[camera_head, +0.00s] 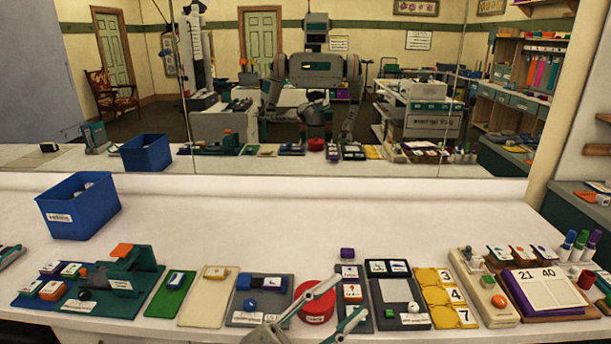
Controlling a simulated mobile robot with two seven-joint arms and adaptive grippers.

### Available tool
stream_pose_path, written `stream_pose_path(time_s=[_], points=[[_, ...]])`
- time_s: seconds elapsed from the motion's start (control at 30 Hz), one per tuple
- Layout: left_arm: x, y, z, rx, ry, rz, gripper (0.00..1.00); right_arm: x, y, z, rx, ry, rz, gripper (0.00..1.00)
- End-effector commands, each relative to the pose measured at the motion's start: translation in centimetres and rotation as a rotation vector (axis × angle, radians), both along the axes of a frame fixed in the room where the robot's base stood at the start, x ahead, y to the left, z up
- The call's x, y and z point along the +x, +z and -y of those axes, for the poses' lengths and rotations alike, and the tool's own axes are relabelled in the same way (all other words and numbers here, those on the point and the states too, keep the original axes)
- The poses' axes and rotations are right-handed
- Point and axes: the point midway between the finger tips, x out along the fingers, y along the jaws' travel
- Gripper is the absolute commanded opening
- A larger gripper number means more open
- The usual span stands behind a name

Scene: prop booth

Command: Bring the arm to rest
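My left gripper (347,297) is at the bottom centre, with its body partly cut off by the lower edge. Its grey finger and teal finger stand apart, with nothing seen between them. It overlaps the red round container (309,288) and the edge of a grey board with picture cards (349,271). I cannot tell whether it touches them. My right gripper is not seen directly.
A white table (270,215) has a row of boards along its front. A blue bin (78,207) stands at the left, and a purple block (347,254) behind the middle boards. Markers (579,243) stand at the right. A mirror (400,110) backs the table, whose middle is clear.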

Motion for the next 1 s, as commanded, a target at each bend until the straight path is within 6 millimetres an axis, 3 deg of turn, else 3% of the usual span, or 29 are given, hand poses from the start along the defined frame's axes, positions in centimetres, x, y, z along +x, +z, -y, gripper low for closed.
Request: stream_pose_path(time_s=[0.13,0.27,0.43,0.6,0.7,0.8,1.0], points=[[2.9,-7.6,-5.9,-0.04,0.234,-0.288,0.39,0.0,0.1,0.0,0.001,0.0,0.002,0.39],[3.0,-15.0,-11.0,-0.037,0.401,-0.519,0.39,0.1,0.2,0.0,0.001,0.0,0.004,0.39],[-0.1,-24.6,-17.1,0.001,0.574,-0.797,0.39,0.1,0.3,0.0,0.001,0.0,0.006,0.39],[-5.5,-32.4,-22.0,0.051,0.698,-1.035,0.39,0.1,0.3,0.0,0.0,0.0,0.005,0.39],[-8.3,-35.4,-24.0,0.077,0.744,-1.133,0.39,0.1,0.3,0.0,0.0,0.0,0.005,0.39],[-10.3,-37.1,-25.1,0.094,0.77,-1.195,0.39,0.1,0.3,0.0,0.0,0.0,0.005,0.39],[-11.4,-38.1,-25.8,0.104,0.784,-1.231,0.39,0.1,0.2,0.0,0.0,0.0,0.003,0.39]])
